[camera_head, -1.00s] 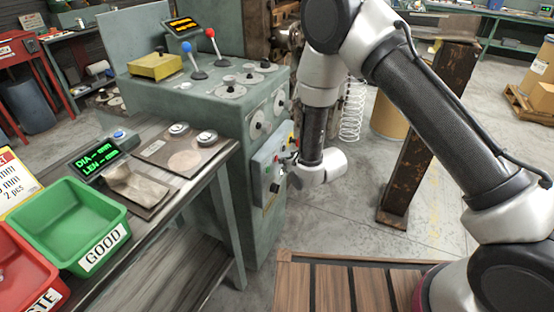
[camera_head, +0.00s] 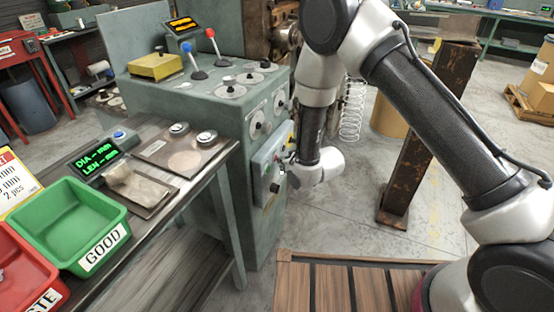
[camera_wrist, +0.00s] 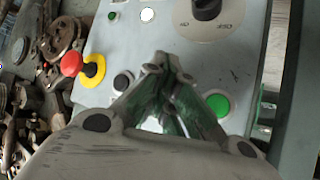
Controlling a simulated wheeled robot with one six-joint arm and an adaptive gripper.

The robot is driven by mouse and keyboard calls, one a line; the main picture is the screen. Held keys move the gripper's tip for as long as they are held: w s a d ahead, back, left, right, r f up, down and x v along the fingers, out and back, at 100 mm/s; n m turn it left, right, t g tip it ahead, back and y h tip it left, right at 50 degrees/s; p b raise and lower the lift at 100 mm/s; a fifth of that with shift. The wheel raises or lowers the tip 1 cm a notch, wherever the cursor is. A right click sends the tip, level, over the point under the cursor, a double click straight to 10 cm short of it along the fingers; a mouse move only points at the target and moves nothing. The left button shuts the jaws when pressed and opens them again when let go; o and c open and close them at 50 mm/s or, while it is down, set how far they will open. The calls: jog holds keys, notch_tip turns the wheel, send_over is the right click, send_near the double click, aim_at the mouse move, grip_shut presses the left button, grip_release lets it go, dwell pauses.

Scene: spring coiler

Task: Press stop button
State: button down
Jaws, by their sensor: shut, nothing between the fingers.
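The grey-green control box (camera_head: 262,160) is on the side of the machine, with its button face turned towards my gripper. In the wrist view, the face shows a red mushroom button (camera_wrist: 72,63) on a yellow base at the left. A black button (camera_wrist: 123,81) is right of it, and a green button (camera_wrist: 217,104) is farther right. No label marks a stop button legibly. My gripper (camera_wrist: 164,62) is shut and empty. Its tips appear over the face between the black and green buttons; contact cannot be told. In the head view, my wrist partly hides the box.
The rotary switch (camera_wrist: 207,8), a white lamp (camera_wrist: 148,15) and a small green lamp (camera_wrist: 112,16) are on the same panel. The bench with the green bin (camera_head: 68,222) is left. A rusty post (camera_head: 425,140) stands right of my wrist. A wooden platform (camera_head: 330,285) lies in front.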

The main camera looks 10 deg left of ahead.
dwell(0.3)
jog(key=shift+s+d, duration=0.3)
jog(key=shift+d, duration=0.45)
jog(key=shift+s+d, duration=0.3)
jog(key=shift+d, duration=0.5)
jog(key=shift+s+d, duration=0.25)
jog(key=shift+d, duration=0.5)
jog(key=shift+s+d, duration=0.3)
jog(key=shift+d, duration=0.5)
jog(key=shift+f, duration=0.1)
